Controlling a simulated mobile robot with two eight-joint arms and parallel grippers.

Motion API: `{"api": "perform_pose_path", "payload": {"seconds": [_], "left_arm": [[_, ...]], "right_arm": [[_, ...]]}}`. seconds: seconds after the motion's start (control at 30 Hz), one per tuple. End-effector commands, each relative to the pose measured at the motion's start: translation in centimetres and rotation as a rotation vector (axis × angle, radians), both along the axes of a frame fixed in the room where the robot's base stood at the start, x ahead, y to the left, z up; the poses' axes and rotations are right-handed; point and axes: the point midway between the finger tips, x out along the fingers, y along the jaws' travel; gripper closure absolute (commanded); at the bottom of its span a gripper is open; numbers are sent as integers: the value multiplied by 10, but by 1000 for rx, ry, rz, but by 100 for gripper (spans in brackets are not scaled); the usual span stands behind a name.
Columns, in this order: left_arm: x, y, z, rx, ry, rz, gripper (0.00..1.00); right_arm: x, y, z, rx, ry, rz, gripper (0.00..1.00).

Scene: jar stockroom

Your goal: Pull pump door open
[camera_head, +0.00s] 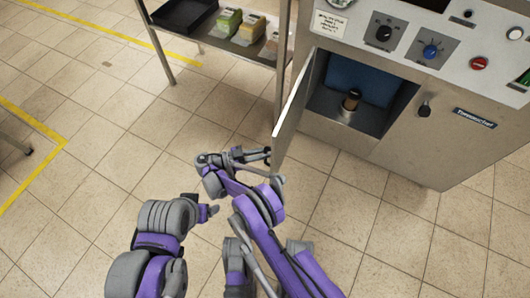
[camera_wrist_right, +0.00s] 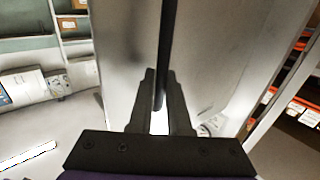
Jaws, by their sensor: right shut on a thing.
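The pump door (camera_head: 294,112) is a thin grey panel on the left side of the machine's lower compartment. It stands swung open, seen nearly edge-on. My right gripper (camera_head: 266,155) is at the door's near lower edge, on its outer face. In the right wrist view the right gripper's fingers (camera_wrist_right: 162,102) are shut around a dark vertical door handle (camera_wrist_right: 168,45) that stands off the pale panel.
The machine's control panel (camera_head: 410,42) has knobs and a red button above the compartment. A metal shelf (camera_head: 225,42) with a black tray (camera_head: 183,14) and several small packets stands at the back left. The tiled floor (camera_head: 110,130) left of the door is clear.

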Motion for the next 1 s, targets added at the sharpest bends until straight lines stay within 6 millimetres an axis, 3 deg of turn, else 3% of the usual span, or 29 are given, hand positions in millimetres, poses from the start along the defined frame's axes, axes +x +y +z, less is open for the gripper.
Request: {"api": "perform_pose_path", "payload": {"seconds": [0.47,0.5,0.63,1.0], "left_arm": [[0,0,0,0,0,0,21],[0,0,0,0,0,0,21],[0,0,0,0,0,0,21],[0,0,0,0,0,0,21]], "right_arm": [[3,-2,1,-1,0,-5,100],[3,-2,1,-1,0,-5,79],[2,-1,1,-1,0,-5,55],[1,-1,0,0,0,-6,54]]}}
